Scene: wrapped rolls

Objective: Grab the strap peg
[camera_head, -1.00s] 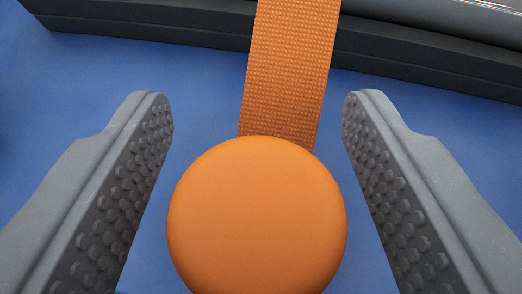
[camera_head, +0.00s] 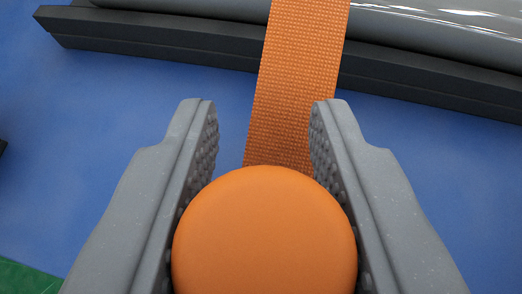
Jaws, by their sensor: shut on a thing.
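The strap peg (camera_head: 265,235) shows as a round orange knob at the bottom centre of the head camera view. A textured orange strap (camera_head: 297,85) runs from behind it up to the top edge. My gripper (camera_head: 264,125) has its two grey fingers on either side of the knob, shut on the peg. The fingers' studded inner pads face each other, and the fingertips reach past the knob beside the strap. The lower part of the peg and the contact faces are hidden behind the knob.
A long black bar (camera_head: 190,42) crosses the top, with a shiny grey wrapped roll (camera_head: 440,28) behind it. The strap passes over both. A green patch (camera_head: 25,278) shows at lower left.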

